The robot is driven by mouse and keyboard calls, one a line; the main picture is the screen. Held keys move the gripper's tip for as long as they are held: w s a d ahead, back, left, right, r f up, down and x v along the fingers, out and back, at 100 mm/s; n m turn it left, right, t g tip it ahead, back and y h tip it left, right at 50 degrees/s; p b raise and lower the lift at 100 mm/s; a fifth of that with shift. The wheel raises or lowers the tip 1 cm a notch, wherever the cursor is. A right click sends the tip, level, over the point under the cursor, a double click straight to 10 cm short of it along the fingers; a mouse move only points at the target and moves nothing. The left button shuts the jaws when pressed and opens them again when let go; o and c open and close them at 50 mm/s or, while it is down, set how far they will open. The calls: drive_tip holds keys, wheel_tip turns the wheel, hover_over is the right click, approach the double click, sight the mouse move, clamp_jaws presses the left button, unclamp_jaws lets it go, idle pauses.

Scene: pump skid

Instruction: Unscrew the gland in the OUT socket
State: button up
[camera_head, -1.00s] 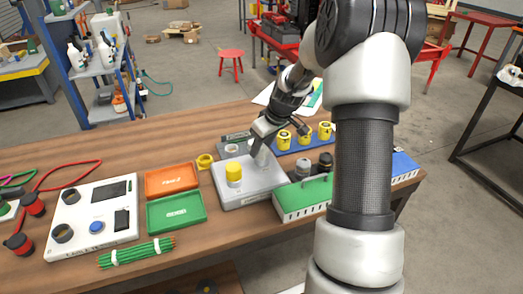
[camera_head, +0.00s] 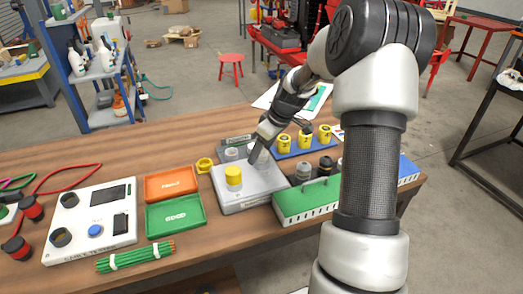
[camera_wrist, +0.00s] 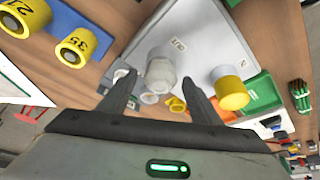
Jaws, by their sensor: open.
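A pale grey, translucent-looking gland (camera_wrist: 161,72) stands in a socket of the light grey box (camera_wrist: 210,45), near a small label whose print I cannot read surely. In the head view the gland (camera_head: 262,158) sits just below my gripper (camera_head: 256,146), partly covered by it. In the wrist view my gripper (camera_wrist: 158,84) is open, with one dark finger on each side of the gland in the picture. No contact shows, and I cannot tell how deep the fingers reach. A yellow gland or cap (camera_wrist: 232,92) stands on the same box, right of the fingers.
A blue strip with yellow numbered parts (camera_head: 304,138) lies behind the box. Dark and grey fittings (camera_head: 325,166) and a green case (camera_head: 305,203) stand to its right. A yellow ring (camera_head: 204,164), orange tray (camera_head: 171,184) and green tray (camera_head: 175,212) lie left.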

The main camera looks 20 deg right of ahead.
drive_tip(key=shift+a+m+h+b, duration=0.15)
drive_tip(key=shift+m+h+b, duration=0.25)
drive_tip(key=shift+m, duration=0.5)
drive_tip(key=m+h, duration=0.1)
drive_tip(key=m, duration=0.1)
drive_tip(key=shift+m+t, duration=0.3)
drive_tip(key=shift+m, duration=0.1)
drive_tip(key=m+p, duration=0.1)
drive_tip(key=m+h, duration=0.1)
drive_tip(key=shift+r+m+p, duration=0.25)
drive_tip(key=shift+m+p, duration=0.05)
drive_tip(key=shift+p, duration=0.05)
drive_tip(key=shift+m+p, duration=0.3)
drive_tip(key=shift+m, duration=0.3)
drive_tip(key=shift+f+m+h, duration=0.25)
drive_tip(key=shift+m+h, duration=0.15)
drive_tip(key=c, duration=1.1)
drive_tip(key=shift+d, duration=0.2)
drive_tip(key=shift+f+n+b, duration=0.1)
drive_tip(key=shift+n+b, duration=0.2)
drive_tip(key=shift+b, duration=0.1)
